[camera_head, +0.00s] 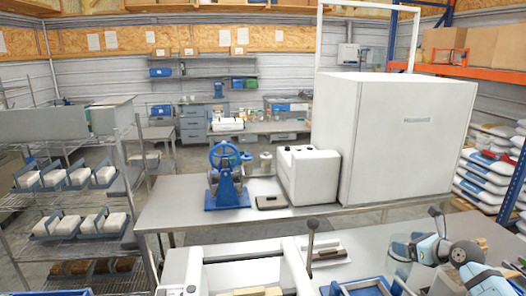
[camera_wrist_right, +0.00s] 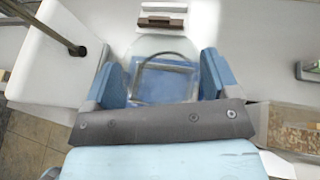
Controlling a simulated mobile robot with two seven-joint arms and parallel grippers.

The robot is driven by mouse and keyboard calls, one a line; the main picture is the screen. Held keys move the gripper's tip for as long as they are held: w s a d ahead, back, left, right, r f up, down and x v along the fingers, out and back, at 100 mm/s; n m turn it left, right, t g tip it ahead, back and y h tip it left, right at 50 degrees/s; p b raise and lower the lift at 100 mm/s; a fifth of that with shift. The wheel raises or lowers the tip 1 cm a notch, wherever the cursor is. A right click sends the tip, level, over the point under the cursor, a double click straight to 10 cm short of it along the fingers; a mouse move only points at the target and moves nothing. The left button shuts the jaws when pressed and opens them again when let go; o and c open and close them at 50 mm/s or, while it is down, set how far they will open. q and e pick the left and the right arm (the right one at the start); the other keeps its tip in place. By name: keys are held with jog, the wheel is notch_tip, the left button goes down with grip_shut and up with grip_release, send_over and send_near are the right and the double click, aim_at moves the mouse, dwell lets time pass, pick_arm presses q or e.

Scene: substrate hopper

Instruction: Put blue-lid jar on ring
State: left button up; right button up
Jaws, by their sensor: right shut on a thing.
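My right gripper (camera_head: 402,247) is at the right of the head view, over the near bench. In the right wrist view the blue fingers of my right gripper (camera_wrist_right: 163,78) stand apart on either side of a clear, see-through jar (camera_wrist_right: 165,55), and they hold it. A blue shape shows through the jar, and I cannot tell whether it is the lid or something behind it. I cannot make out a ring in either view. My left gripper is not in view.
A blue tray (camera_head: 362,286) lies at the near bench's front edge. A white machine with an upright lever (camera_head: 311,240) stands to its left. Small brown blocks (camera_head: 330,253) lie behind the tray. A blue hand-wheel press (camera_head: 226,175) and a large white cabinet (camera_head: 395,135) stand on the bench behind.

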jog(key=s+a+r+n+g+y, duration=0.1)
jog(key=s+a+n+g+y, duration=0.1)
jog(key=s+a, duration=0.6)
jog(key=s+a+r+n+g+y, duration=0.1)
jog(key=s+a+n+y, duration=0.3)
jog(key=s+a, duration=0.4)
jog(key=a+g, duration=0.1)
jog(key=a, duration=0.5)
jog(key=shift+s+a+r+n+g, duration=0.15)
jog(key=shift+s+a+n+g, duration=0.05)
jog(key=shift+n+g, duration=0.1)
jog(key=shift+d, duration=0.1)
